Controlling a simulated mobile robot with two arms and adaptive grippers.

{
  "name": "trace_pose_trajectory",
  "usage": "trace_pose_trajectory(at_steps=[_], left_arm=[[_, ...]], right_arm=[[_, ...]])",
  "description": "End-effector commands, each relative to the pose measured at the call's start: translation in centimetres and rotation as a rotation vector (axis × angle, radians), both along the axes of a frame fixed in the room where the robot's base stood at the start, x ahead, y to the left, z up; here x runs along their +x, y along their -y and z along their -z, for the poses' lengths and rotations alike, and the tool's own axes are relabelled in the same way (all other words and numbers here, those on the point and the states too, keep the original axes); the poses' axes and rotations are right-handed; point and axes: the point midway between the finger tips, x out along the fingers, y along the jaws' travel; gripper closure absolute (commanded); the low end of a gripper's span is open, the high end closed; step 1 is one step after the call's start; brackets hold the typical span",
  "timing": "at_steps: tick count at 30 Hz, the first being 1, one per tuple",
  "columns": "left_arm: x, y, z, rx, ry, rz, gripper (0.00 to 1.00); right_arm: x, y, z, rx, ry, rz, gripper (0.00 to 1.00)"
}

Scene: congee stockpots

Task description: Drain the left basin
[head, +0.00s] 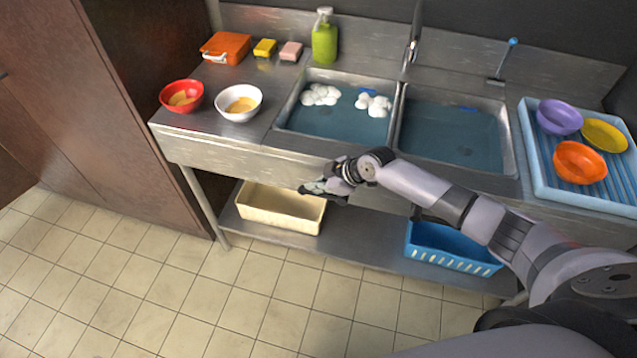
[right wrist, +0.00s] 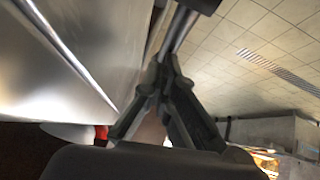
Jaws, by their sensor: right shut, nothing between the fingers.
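The left basin (head: 345,80) is a steel sink bowl holding bluish water (head: 335,125), with clumps of white foam (head: 320,95) on it. A small blue thing shows at its far side, too small to make out. My right gripper (head: 318,187) is in front of the sink's front edge, below the left basin, shut and empty. In the right wrist view its fingers (right wrist: 160,85) close together beside a shiny metal rod (right wrist: 180,30); I cannot tell whether they touch it. The basin's drain is not visible. My left gripper is not in view.
The right basin (head: 455,128) also holds water. A lower shelf carries a cream tub (head: 280,212) and a blue basket (head: 455,250). Red (head: 170,103) and white (head: 225,113) bowls stand left; a blue rack (head: 540,165) with bowls stands right. The tiled floor in front is clear.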

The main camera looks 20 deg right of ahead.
Motion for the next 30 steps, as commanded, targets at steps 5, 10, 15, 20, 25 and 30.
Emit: trace_pose_trajectory(at_steps=[5, 10, 15, 20, 25, 30], left_arm=[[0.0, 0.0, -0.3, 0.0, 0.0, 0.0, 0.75], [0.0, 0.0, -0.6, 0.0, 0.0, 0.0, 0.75], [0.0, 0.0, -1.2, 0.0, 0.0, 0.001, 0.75], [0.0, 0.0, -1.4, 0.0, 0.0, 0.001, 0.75], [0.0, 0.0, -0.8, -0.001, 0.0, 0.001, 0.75], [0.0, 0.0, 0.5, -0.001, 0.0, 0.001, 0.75]], right_arm=[[0.0, -0.1, 0.3, -0.026, -0.02, -0.001, 1.0], [0.1, -0.3, 0.5, -0.06, -0.043, -0.001, 1.0], [0.3, -0.6, 1.1, -0.129, -0.089, 0.0, 1.0], [0.5, -0.9, 2.2, -0.233, -0.159, -0.002, 1.0], [0.6, -1.1, 3.8, -0.369, -0.25, -0.001, 1.0], [0.6, -1.0, 5.3, -0.501, -0.34, 0.001, 1.0]])
